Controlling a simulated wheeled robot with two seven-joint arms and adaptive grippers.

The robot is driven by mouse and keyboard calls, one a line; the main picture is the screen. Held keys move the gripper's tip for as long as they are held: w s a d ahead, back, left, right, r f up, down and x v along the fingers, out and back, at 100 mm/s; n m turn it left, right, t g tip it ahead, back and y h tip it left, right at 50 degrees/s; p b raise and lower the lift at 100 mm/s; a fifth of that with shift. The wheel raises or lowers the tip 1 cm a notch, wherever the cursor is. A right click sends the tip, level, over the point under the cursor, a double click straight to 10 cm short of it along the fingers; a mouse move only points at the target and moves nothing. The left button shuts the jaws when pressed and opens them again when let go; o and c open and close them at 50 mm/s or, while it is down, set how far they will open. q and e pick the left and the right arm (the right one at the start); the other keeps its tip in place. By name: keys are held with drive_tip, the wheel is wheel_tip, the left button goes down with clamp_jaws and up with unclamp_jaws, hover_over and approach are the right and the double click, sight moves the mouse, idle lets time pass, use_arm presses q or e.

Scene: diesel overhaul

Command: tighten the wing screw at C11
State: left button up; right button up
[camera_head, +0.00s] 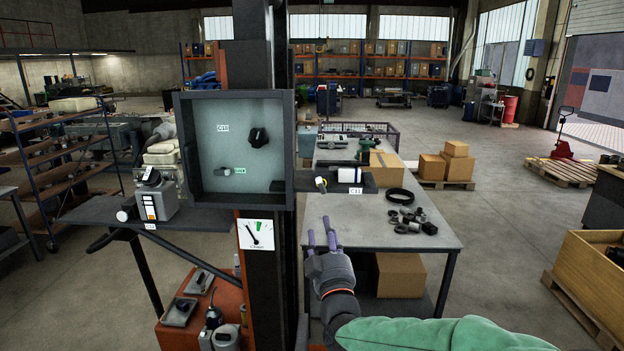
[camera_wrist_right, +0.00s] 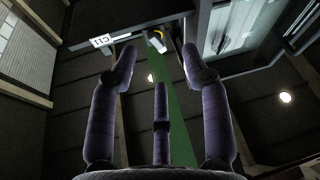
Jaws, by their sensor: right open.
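The label C11 (camera_head: 355,190) is on the front edge of a small dark shelf to the right of the dark post. A small white wing screw (camera_head: 321,184) with a yellowish part is at the shelf's left end; its angle is too small to read. My right gripper (camera_head: 322,234) is below the shelf, fingers pointing up, open and empty, apart from the screw. My left gripper is not in view.
A white cylinder (camera_head: 349,175) stands on the same shelf. A workbench (camera_head: 390,232) with cartons and black parts stands behind my gripper.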

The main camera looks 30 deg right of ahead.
sight(323, 187)
drive_tip(key=shift+h, duration=0.4)
drive_tip(key=w+d+r+p, duration=0.1)
drive_tip(key=w+r, duration=0.1)
drive_tip(key=w+d+r+p, duration=0.2)
drive_tip(key=w, duration=0.1)
drive_tip(key=w+d+r+p, duration=0.1)
drive_tip(key=w+r, duration=0.1)
drive_tip(key=w, duration=0.1)
drive_tip(key=shift+w+d+r, duration=0.2)
drive_tip(key=shift+d+r, duration=0.05)
drive_tip(key=shift+r, duration=0.05)
clamp_jaws()
